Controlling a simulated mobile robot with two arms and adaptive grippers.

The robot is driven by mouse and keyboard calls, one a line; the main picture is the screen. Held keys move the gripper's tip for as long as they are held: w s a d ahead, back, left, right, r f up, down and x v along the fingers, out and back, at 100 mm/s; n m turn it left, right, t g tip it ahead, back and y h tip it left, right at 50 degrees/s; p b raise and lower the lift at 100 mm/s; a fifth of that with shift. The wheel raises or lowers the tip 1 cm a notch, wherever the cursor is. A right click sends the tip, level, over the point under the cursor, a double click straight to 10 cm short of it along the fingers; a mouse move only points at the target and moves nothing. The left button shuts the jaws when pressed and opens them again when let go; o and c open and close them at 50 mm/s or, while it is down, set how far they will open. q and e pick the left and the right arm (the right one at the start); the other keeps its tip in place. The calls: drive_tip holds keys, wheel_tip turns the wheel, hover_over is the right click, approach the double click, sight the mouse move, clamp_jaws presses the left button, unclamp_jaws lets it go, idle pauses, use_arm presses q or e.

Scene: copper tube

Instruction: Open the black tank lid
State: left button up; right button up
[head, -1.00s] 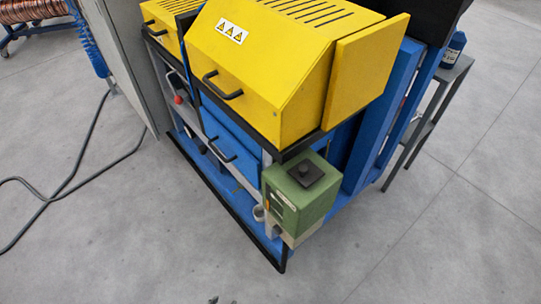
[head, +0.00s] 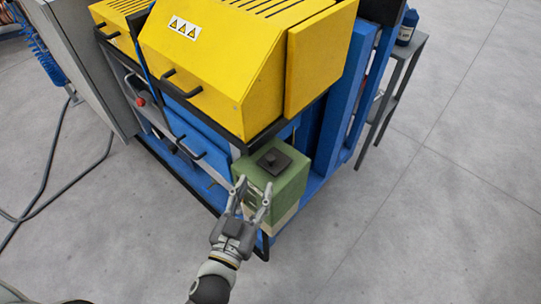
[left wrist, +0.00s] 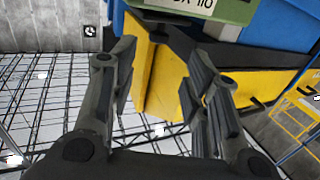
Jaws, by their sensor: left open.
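The green tank (head: 287,183) stands at the front corner of the blue and yellow machine in the head view. Its square black lid (head: 273,162) with a small knob lies flat on top and looks closed. My left gripper (head: 252,190) is open and empty, in front of the tank and below the lid in the picture. It hides part of the tank's front; I cannot tell whether it touches. In the left wrist view the spread fingers (left wrist: 165,95) have nothing between them, and the green tank (left wrist: 225,10) shows at the top edge. My right gripper is not in view.
The yellow hood (head: 220,60) of the machine rises behind the tank, with a black handle (head: 183,82) on its front. A grey stand (head: 398,85) with a dark blue bottle (head: 407,27) is at the back right. The floor (head: 420,220) to the right is clear.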

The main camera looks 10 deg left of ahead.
sight(269, 161)
use_arm(q)
drive_tip(key=p+x, duration=0.2)
drive_tip(key=x, duration=0.8)
drive_tip(key=shift+w+d, duration=0.25)
drive_tip(key=shift+w, duration=0.1)
drive_tip(key=c, duration=0.8)
clamp_jaws()
